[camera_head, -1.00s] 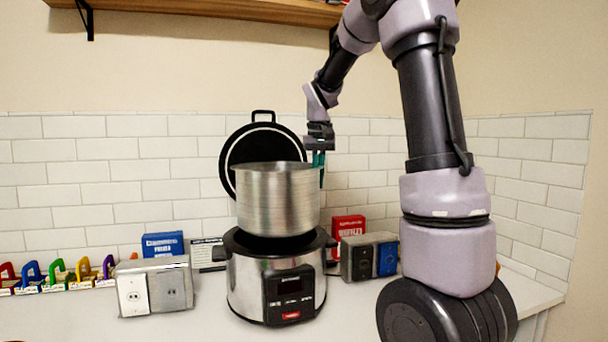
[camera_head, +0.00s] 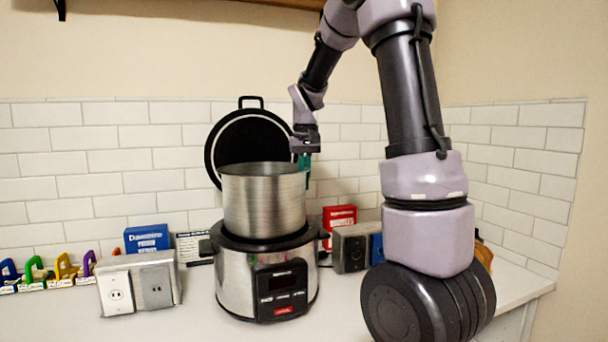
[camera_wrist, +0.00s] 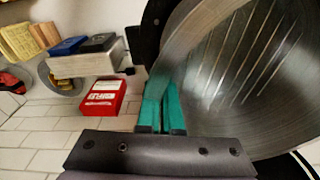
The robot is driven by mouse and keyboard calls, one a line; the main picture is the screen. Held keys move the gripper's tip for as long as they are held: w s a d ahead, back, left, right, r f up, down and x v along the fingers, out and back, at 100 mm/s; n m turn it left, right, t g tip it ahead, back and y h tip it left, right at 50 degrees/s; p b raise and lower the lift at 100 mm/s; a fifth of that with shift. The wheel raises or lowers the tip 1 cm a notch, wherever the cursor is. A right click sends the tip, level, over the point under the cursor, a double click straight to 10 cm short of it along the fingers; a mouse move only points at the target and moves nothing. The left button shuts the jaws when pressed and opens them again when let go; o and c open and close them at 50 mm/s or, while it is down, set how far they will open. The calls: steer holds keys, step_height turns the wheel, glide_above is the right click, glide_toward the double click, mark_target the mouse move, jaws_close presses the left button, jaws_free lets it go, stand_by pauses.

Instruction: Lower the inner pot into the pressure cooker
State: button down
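The steel inner pot (camera_head: 263,205) is upright above the pressure cooker (camera_head: 232,280), its lower edge at about the height of the cooker's dark rim. Whether its base is inside the opening is hard to tell. The cooker's round black lid (camera_head: 228,150) stands open behind the pot. My gripper (camera_head: 304,163) is at the pot's right rear rim with its teal fingers shut on the wall. In the wrist view the fingers (camera_wrist: 165,112) lie close together at the rim of the pot (camera_wrist: 245,75), which appears empty. The pot hides much of the cooker's opening.
A double socket box (camera_head: 138,284) and a blue box (camera_head: 146,239) stand left of the cooker. A red box (camera_head: 338,216) and a second socket box (camera_head: 350,250) stand to the right. Colored clips (camera_head: 62,270) line the far left. A tiled wall is close behind; a shelf hangs above.

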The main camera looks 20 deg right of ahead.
steer(key=shift+f, duration=4.95)
step_height(320, 180, down, 3)
steer(key=shift+r, duration=0.3)
